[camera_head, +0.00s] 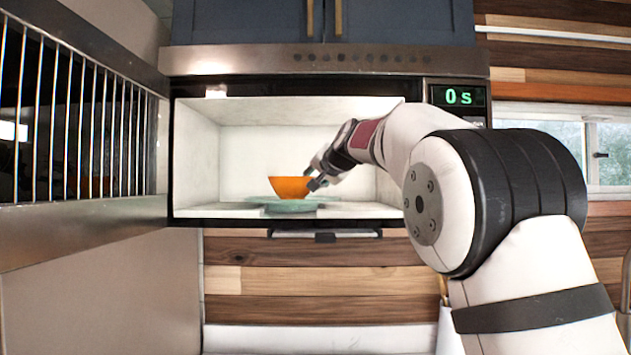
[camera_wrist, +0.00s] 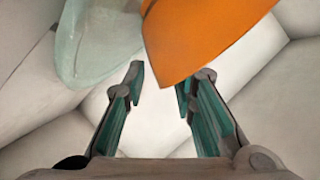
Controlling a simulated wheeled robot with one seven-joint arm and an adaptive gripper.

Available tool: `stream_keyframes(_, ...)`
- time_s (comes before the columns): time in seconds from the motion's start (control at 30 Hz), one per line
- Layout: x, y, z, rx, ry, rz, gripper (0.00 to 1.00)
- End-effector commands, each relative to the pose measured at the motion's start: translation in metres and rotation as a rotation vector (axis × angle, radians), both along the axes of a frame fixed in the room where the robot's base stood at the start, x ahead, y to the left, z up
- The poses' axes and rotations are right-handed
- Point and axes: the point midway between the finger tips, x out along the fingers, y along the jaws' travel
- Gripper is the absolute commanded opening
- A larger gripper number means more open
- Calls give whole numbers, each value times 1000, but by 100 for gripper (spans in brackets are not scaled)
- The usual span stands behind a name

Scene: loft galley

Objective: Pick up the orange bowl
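The orange bowl (camera_head: 290,188) sits inside the open microwave, on or just above a pale green plate (camera_head: 292,206). In the wrist view the orange bowl (camera_wrist: 200,35) is large at the top, ahead of the fingertips and slightly to the right. The pale plate (camera_wrist: 98,45) shows to its left. My gripper (camera_head: 317,176) reaches into the microwave from the right, at the bowl's right side.
The microwave (camera_head: 300,105) has white inner walls and a display reading "0 s". Blue cabinets (camera_head: 400,22) are above. There is free room inside the microwave left of the bowl.

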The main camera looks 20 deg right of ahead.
Motion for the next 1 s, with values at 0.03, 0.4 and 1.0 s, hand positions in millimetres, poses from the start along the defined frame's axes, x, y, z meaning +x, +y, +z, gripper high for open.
stream_keyframes(0.03, 0, 0, -1, 0, 1, 0, 33)
stream_keyframes(0.4, -6, -1, 1, 0, 3, 0, 33)
stream_keyframes(1.0, -102, -3, 29, 0, 1, 0, 33)
